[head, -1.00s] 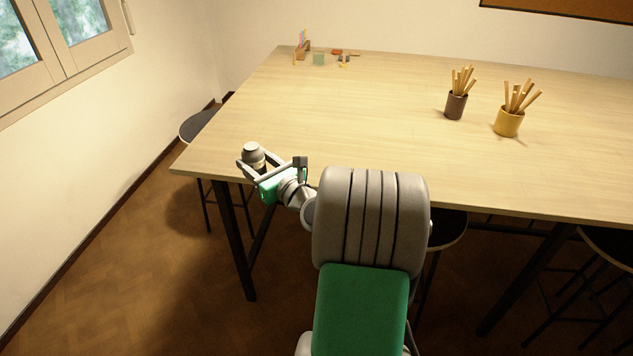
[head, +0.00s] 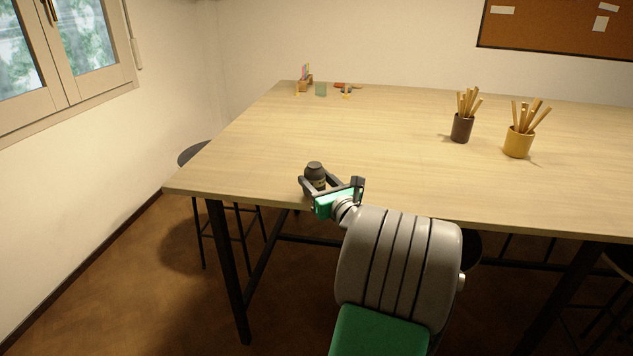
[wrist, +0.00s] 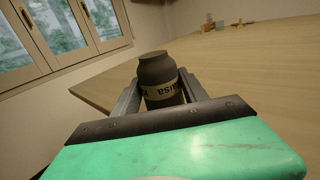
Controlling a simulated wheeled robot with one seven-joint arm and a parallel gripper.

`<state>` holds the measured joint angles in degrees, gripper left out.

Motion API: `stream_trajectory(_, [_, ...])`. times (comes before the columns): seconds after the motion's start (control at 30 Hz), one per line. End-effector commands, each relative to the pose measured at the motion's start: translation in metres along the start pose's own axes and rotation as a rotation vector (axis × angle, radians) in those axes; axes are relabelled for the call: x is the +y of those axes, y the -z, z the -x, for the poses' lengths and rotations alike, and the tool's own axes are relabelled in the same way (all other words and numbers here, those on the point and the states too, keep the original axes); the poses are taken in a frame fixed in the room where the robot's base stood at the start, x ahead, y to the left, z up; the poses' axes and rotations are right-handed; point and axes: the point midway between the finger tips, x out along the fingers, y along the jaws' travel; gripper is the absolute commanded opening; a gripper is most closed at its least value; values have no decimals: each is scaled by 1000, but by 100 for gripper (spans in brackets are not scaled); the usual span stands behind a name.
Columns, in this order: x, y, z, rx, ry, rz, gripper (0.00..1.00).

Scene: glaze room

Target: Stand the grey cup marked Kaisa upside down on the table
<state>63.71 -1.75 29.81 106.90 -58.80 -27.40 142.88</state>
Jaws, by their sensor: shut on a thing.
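The grey cup (head: 315,172) is dark grey with a pale label band. In the wrist view the cup (wrist: 156,72) shows the end of its name, "aisa", upside down, so the cup is inverted with its narrower end up. My gripper (head: 322,184) is shut on the cup, one finger on each side. It holds the cup over the near left part of the table (head: 250,160). I cannot tell whether the cup's lower rim touches the table; my gripper hides it in both views.
A dark pot of sticks (head: 462,128) and a yellow pot of sticks (head: 518,143) stand at the right. A small green cup (head: 321,89) and a wooden holder (head: 304,84) stand at the far left edge. The table between is clear. A stool (head: 190,154) stands left of the table.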

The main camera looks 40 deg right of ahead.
Motion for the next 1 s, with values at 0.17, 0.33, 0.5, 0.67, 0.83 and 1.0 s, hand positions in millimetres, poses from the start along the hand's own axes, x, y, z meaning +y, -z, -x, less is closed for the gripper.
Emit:
stream_trajectory(0.17, [0, 1, 0, -1, -1, 0, 15])
stream_trajectory(0.33, [0, 3, 0, -1, -1, 0, 15])
stream_trajectory(0.5, [0, 6, 0, -1, -1, 0, 15])
stream_trajectory(0.67, [0, 6, 0, -1, -1, 1, 63])
stream_trajectory(0.83, [0, 6, 0, 0, -1, 0, 76])
stream_trajectory(1.0, [0, 6, 0, 0, -1, 0, 76])
